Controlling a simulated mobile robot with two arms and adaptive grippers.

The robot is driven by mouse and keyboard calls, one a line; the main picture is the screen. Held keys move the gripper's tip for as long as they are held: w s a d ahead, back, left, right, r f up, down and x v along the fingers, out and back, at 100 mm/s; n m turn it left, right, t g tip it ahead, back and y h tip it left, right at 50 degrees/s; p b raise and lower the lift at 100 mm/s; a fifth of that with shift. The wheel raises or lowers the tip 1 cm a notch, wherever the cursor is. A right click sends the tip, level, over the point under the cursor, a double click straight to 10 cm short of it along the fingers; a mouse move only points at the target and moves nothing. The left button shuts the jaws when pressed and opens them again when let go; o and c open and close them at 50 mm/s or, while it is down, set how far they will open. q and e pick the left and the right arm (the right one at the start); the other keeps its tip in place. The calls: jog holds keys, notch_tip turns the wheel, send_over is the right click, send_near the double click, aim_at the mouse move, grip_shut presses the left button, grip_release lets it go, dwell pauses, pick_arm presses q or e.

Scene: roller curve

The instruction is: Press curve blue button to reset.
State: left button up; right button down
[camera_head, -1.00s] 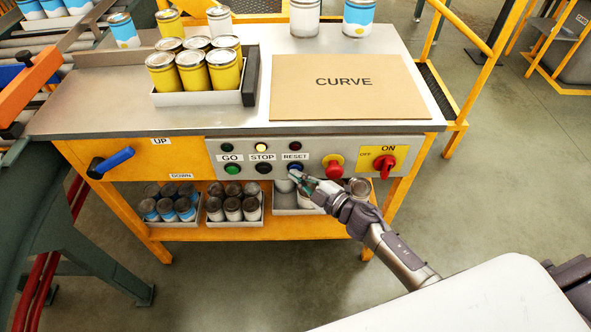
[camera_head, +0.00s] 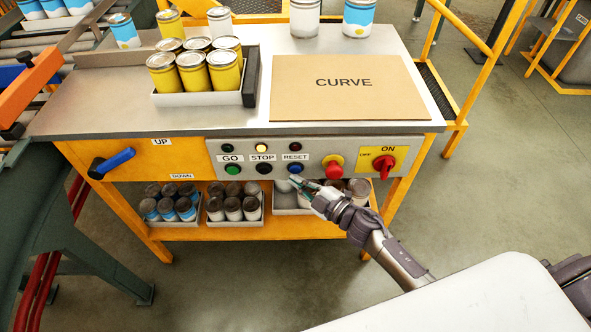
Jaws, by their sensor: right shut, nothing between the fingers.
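The control panel (camera_head: 216,158) is on the front of the workbench. The blue button (camera_head: 295,168) sits under the RESET label (camera_head: 295,157), right of the green GO button (camera_head: 233,169) and the dark STOP button (camera_head: 264,169). My right gripper (camera_head: 294,179) is shut and empty, with its fingertips just below and in front of the blue button, seemingly apart from it. The blue button is in clear view. Of the small lamps above the labels, the middle one (camera_head: 261,147) glows yellowish; the other two look dark. My left gripper is not in view.
A red emergency knob (camera_head: 333,167) and a red ON/OFF switch (camera_head: 384,164) are right of the blue button. A blue-handled lever (camera_head: 112,163) is at the left. Trays of cans stand on the shelf below. A CURVE board (camera_head: 343,88) lies on the bench.

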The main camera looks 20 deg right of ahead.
jog(key=shift+s, duration=0.1)
jog(key=s, duration=0.2)
jog(key=s+a+p, duration=0.1)
jog(key=s, duration=0.1)
jog(key=shift+s+a, duration=0.2)
jog(key=shift+s, duration=0.15)
dwell(0.6)
jog(key=s+d+f+m+g+h, duration=0.2)
jog(key=s+d+f+m, duration=0.15)
jog(key=f, duration=0.55)
jog(key=s+d+f+m+g+h, duration=0.1)
jog(key=s+d+f+m+h, duration=0.15)
jog(key=s+f, duration=0.4)
jog(key=s+d+f+m+g+h, duration=0.2)
jog(key=f, duration=0.9)
jog(key=s+f+m+g+h, duration=0.1)
jog(key=s+f+g, duration=0.3)
jog(key=s, duration=1)
jog(key=s+f+m+g+h, duration=0.1)
jog(key=s+f+m+g, duration=0.3)
jog(key=s+f, duration=0.5)
jog(key=s, duration=0.6)
jog(key=shift+d+f+g, duration=0.3)
jog(key=shift+f+g, duration=0.1)
